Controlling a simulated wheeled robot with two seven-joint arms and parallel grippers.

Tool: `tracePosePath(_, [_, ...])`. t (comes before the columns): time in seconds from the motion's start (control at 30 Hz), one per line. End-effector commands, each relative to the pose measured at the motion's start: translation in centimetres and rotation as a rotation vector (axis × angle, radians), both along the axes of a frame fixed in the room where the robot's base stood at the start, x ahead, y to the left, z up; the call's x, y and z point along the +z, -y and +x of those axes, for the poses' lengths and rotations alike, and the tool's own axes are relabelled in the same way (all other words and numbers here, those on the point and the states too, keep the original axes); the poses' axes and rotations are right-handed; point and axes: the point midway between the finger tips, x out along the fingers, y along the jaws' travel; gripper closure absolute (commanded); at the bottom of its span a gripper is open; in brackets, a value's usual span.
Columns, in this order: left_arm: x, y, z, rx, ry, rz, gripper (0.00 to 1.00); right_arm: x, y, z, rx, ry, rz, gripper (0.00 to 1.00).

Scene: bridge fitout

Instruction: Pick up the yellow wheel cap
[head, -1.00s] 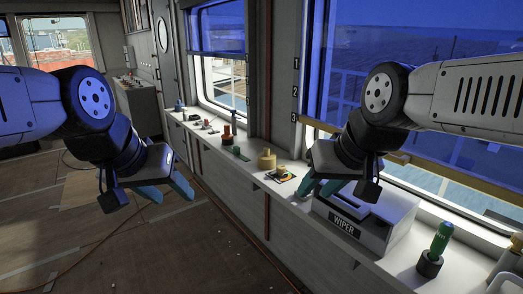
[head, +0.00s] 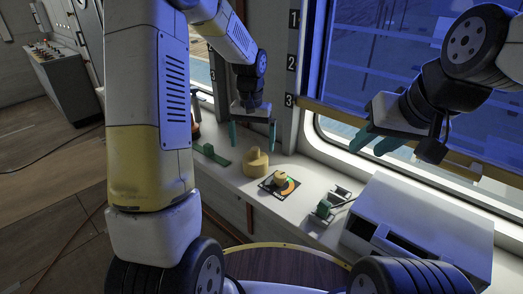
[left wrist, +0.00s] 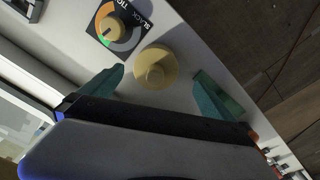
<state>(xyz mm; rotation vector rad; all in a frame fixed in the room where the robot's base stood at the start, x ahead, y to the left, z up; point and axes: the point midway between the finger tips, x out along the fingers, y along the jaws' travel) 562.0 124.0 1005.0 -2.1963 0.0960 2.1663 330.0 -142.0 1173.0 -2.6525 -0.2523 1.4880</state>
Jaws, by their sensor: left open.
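The yellow wheel cap (head: 255,163) stands on the white ledge below the window, a squat round piece with a smaller raised knob on top. In the left wrist view the cap (left wrist: 156,68) is seen from above, between the fingertips and apart from both. My left gripper (head: 252,137) is open and empty, pointing down above the cap. Its two teal fingers also show in the left wrist view (left wrist: 159,82). My right gripper (head: 375,142) is open and empty, up by the window, away from the cap.
A dial plate with a yellow knob (head: 281,178) lies close to the cap. A green piece (head: 211,153) lies on its other side. The window frame rises behind.

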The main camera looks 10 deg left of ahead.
Motion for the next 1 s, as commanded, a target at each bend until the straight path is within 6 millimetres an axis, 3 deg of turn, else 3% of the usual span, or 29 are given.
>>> tracePosePath(0.63, [-8.0,0.8,0.6,-0.001,-0.017,0.005,0.00,0.0,0.0,0.0,0.000,0.000,0.000,0.64])
tracePosePath(0.97, [-8.8,0.8,0.6,0.000,-0.014,0.005,0.00,0.0,0.0,0.0,0.000,0.000,0.000,0.64])
tracePosePath(1.0, [-8.8,0.8,0.7,0.000,-0.014,0.005,0.06,0.0,0.0,0.0,0.000,0.000,0.000,0.64])
